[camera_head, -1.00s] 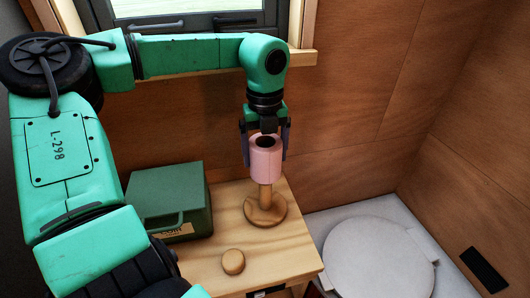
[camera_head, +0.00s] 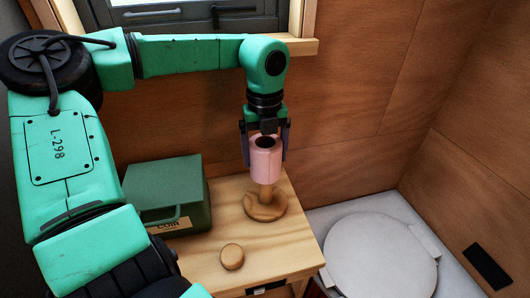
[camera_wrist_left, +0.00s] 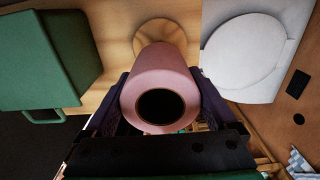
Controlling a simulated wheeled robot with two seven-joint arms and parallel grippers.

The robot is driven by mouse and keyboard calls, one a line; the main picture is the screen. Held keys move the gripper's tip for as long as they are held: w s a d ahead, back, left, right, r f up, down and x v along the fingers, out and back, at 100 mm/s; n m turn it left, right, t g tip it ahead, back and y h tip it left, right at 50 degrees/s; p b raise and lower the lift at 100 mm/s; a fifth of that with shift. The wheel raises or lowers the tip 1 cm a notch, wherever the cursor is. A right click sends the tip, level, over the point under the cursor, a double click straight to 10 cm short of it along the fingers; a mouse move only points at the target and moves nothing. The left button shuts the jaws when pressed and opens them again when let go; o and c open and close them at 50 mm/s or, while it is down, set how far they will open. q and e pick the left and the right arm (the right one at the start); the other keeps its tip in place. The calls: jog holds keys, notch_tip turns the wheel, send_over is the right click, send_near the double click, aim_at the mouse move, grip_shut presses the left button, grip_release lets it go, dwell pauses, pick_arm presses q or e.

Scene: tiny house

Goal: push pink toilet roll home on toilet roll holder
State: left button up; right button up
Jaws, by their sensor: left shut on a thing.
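The pink toilet roll (camera_head: 265,165) is upright in my left gripper (camera_head: 266,150), whose fingers press its two sides. The wooden toilet roll holder (camera_head: 266,206) stands on the wooden counter, with its round base and the lower part of its post showing below the roll. The roll is above the base with a gap, and the post runs up to its underside. How far the post goes inside is hidden. In the left wrist view the roll (camera_wrist_left: 165,78) shows its dark core, with the holder's base (camera_wrist_left: 160,32) behind it. My right gripper is not in view.
A green box (camera_head: 165,190) stands on the counter left of the holder. A round wooden knob-like piece (camera_head: 232,257) lies at the front of the counter (camera_head: 285,245). A white toilet lid (camera_head: 380,255) is to the right. The wall and window sill are behind.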

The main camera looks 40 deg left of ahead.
aim_at(265, 138)
pick_arm(q)
jog(key=shift+f+b, duration=4.35)
jog(key=shift+f, duration=0.8)
jog(key=o, duration=1.1)
notch_tip(265, 138, up, 15)
jog(key=shift+f+p, duration=0.15)
jog(key=shift+p, duration=0.45)
